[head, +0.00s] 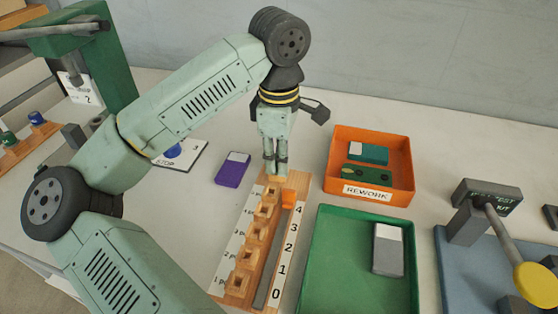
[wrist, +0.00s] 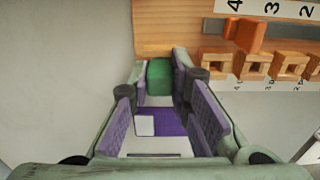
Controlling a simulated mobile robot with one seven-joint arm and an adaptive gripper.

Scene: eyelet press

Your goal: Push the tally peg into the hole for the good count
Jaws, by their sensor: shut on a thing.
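A green peg-like piece (wrist: 159,78) is between my fingertips in the wrist view. My gripper (head: 275,167) is shut on it, over the far end of the wooden tally board (head: 236,291). The piece itself cannot be made out in the head view. The board has a row of wooden sockets (head: 254,231) with dark openings, and a strip numbered 4 down to 0 (head: 288,245). An orange block (head: 288,198) stands near the 4; it also shows in the wrist view (wrist: 245,35).
An orange REWORK tray (head: 371,136) and a green tray (head: 337,226) with a grey block lie to the right. A purple block (head: 232,170) lies left of the board. A green press (head: 108,60) stands at left, a blue-based tester (head: 462,262) at far right.

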